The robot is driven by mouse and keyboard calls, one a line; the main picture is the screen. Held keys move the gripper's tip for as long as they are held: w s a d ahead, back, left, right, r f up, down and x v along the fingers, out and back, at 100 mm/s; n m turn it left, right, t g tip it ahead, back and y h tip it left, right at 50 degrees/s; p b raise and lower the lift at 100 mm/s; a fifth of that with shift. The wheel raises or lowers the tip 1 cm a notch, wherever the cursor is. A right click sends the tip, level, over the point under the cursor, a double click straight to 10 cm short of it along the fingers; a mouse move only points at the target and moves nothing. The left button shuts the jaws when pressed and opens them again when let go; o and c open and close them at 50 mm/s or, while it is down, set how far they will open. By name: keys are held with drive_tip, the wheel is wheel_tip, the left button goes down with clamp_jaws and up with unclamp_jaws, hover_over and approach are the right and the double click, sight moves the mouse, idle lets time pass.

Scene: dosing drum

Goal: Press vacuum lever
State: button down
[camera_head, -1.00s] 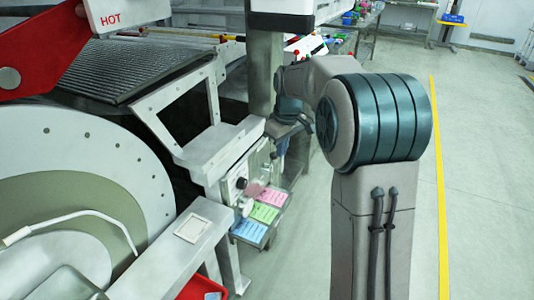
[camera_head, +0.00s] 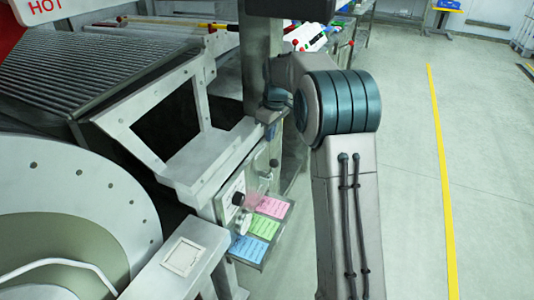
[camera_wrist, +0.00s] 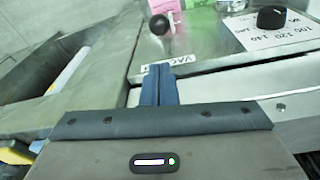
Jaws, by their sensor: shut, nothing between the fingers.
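My gripper (camera_wrist: 159,82) is shut and empty, its blue fingers pressed together, low in the wrist view. Beyond the tips a black ball-ended lever (camera_wrist: 160,24) stands out from the panel, apart from the fingers in the picture. I cannot tell for sure that it is the vacuum lever. A small dark knob (camera_head: 274,162) shows on the panel in the head view.
A black dial (camera_wrist: 271,18) with a numbered white scale sits right of the lever. Pink (camera_head: 272,207), green (camera_head: 264,227) and blue (camera_head: 248,248) cards lie below the panel. The big drum (camera_head: 70,215) fills the left. Open floor (camera_head: 400,180) lies right of my arm.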

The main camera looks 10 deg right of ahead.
drive_tip(key=shift+a, duration=0.1)
drive_tip(key=b, duration=0.2)
hover_over(268, 176)
drive_tip(key=w, duration=0.1)
wheel_tip(268, 176, down, 10)
drive_tip(key=shift+w, duration=0.1)
idle(0.4)
